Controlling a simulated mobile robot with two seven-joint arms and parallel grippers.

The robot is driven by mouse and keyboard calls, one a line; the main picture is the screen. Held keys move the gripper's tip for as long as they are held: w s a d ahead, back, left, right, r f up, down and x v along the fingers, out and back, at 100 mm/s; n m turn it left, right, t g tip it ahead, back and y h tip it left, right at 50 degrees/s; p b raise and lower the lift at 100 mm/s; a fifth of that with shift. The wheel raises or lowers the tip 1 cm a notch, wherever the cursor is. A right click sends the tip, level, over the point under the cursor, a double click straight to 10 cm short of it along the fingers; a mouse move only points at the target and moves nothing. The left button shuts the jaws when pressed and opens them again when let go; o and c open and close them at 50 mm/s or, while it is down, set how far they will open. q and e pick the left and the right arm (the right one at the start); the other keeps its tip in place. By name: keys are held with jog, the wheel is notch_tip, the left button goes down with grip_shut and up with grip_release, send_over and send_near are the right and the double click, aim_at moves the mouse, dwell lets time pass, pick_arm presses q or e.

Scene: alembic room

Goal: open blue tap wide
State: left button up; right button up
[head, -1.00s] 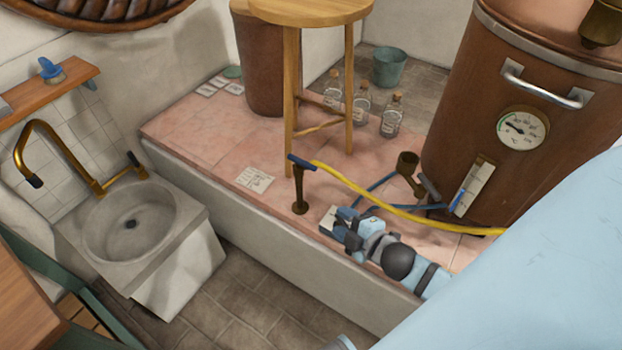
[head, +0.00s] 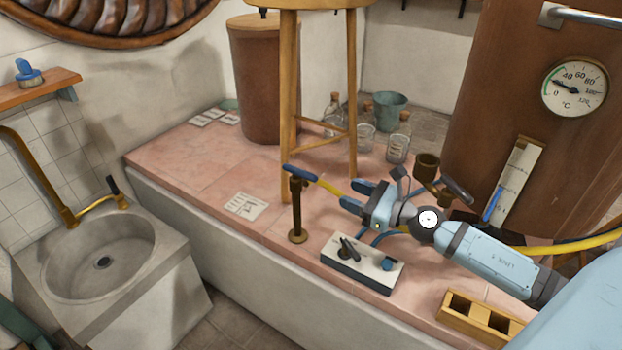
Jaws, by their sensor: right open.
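The blue tap is a dark brass post (head: 297,212) standing on the pink tiled ledge, with a blue lever handle (head: 301,173) across its top. The lever lies roughly level, pointing left and right. My right gripper (head: 350,196) is open, just right of the tap, with its fingers pointing left towards the post. It appears apart from the tap, and the depth gap is hard to judge. A yellow hose (head: 331,185) shows by the lever's right end and runs behind the gripper. My left gripper is out of view.
A switch box (head: 362,268) sits on the ledge below my right gripper. A wooden block with holes (head: 478,318) is at lower right. A wooden stool (head: 288,110) stands behind the tap. A copper boiler (head: 480,120) is at right, a stone sink (head: 100,262) at left.

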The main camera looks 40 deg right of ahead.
aim_at(311, 174)
jog(key=p+x, duration=0.1)
jog(key=x, duration=0.3)
jog(key=shift+w+r+p, duration=0.25)
jog(key=shift+w+p, duration=0.1)
jog(key=shift+p, duration=0.05)
jog(key=p+x, duration=0.1)
jog(key=x, duration=0.4)
jog(key=shift+a+f+p, duration=0.1)
jog(key=shift+f+p, duration=0.05)
jog(key=shift+p, duration=0.2)
jog(key=shift+x, duration=0.9)
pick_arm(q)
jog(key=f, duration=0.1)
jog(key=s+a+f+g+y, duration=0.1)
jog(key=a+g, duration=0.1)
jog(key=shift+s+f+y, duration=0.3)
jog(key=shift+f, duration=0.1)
pick_arm(e)
jog(key=shift+f, duration=0.15)
grip_shut()
